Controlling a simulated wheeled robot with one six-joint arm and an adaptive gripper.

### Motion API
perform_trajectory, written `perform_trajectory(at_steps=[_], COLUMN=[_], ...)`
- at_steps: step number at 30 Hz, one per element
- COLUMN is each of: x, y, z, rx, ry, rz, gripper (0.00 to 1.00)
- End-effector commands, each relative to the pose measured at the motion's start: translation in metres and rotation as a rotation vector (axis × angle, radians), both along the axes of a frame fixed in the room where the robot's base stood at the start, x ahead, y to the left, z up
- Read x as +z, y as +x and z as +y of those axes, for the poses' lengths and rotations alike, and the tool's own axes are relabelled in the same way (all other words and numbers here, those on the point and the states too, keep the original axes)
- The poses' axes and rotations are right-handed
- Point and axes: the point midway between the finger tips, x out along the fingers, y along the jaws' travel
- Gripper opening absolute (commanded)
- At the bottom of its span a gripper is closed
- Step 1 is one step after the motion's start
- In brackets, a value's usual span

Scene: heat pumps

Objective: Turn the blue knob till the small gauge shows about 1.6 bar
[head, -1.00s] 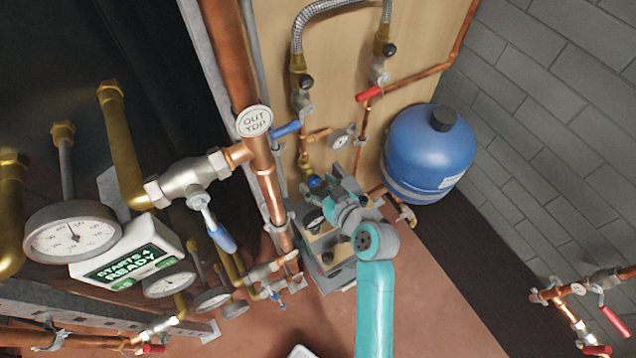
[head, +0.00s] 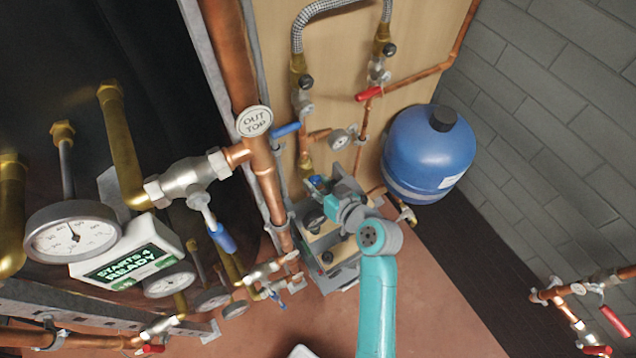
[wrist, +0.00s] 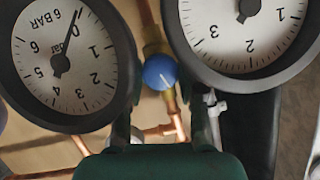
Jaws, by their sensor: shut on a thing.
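The blue knob (head: 315,180) sits low on the copper pipework of the wooden board in the head view, partly hidden by my gripper (head: 322,187). In the wrist view, the round blue knob (wrist: 160,72) lies between the ends of my two dark fingers (wrist: 160,95), which are shut on it. Two larger black-rimmed dials flank my fingers in the wrist view: a left dial marked BAR (wrist: 60,90) and a right dial (wrist: 247,45).
The blue tank (head: 430,155) stands right of my gripper. A blue lever (head: 285,130) and a red lever (head: 368,94) stick out above. A grey box (head: 340,275) is just below my gripper.

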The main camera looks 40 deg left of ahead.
Motion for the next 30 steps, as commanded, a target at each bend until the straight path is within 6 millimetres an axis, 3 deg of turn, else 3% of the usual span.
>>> perform_trajectory(at_steps=[5, 6, 9, 20, 26, 30], x=[0.0, 0.0, 0.0, 0.001, 0.011, 0.021], y=[0.0, 0.0, 0.0, -0.001, -0.007, -0.015], z=[0.0, 0.0, 0.0, -0.003, -0.027, -0.053], rx=[-0.001, -0.001, -0.001, -0.001, -0.004, -0.004], ry=[0.0, 0.0, 0.0, 0.0, 0.0, -0.001], rz=[-0.003, -0.003, -0.003, -0.003, -0.003, -0.003], gripper=[0.04, 0.44, 0.64, 0.64, 0.64, 0.64])
